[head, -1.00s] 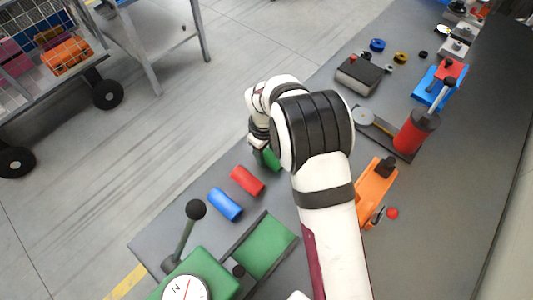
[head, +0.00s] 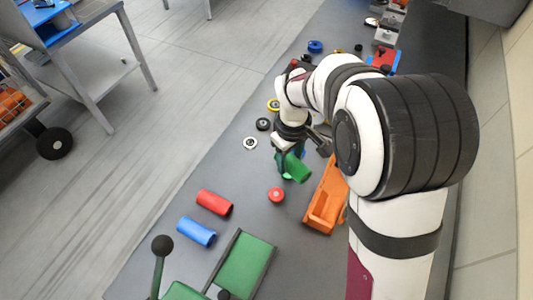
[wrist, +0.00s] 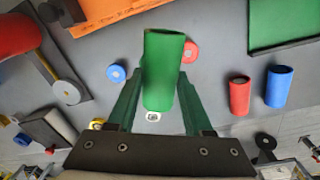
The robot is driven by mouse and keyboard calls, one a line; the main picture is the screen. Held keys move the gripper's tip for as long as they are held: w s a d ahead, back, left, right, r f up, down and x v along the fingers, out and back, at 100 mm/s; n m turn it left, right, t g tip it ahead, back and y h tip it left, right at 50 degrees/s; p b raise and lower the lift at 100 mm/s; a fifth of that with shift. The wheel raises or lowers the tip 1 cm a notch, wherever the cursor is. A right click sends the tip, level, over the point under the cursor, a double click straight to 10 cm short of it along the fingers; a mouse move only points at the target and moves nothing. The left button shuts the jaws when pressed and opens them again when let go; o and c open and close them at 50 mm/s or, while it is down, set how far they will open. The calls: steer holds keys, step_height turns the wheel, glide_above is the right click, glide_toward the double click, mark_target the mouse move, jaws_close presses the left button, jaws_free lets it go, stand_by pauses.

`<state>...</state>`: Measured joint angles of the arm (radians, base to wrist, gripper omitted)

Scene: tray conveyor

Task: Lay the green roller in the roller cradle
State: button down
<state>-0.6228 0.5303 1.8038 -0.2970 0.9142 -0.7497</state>
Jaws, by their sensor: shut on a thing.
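My gripper (head: 290,160) is shut on the green roller (head: 298,168), holding it tilted in the head view. In the wrist view the green roller (wrist: 163,48) stands between the two fingers of my gripper (wrist: 162,80), its hollow end towards the top. The orange trough-like holder (head: 322,200), which looks like the roller cradle, lies just right of and nearer than the roller in the head view. It also shows at the top edge of the wrist view (wrist: 105,14). The roller is apart from it. My arm hides part of the holder's right side.
A red roller (head: 214,202) and a blue roller (head: 197,232) lie left on the bench. A small red disc (head: 276,195) lies beside the holder. A green plate (head: 246,262) is at the front. Several small rings and parts lie farther back.

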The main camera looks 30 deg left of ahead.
steer(key=d+f+m, duration=0.2)
steer(key=d+m, duration=1)
steer(key=m, duration=0.1)
steer(key=shift+s+g, duration=0.3)
steer(key=shift+s, duration=0.15)
steer(key=shift+r, duration=0.1)
steer(key=shift+f, duration=2.75)
steer(key=shift+c, duration=1.1)
jaws_free()
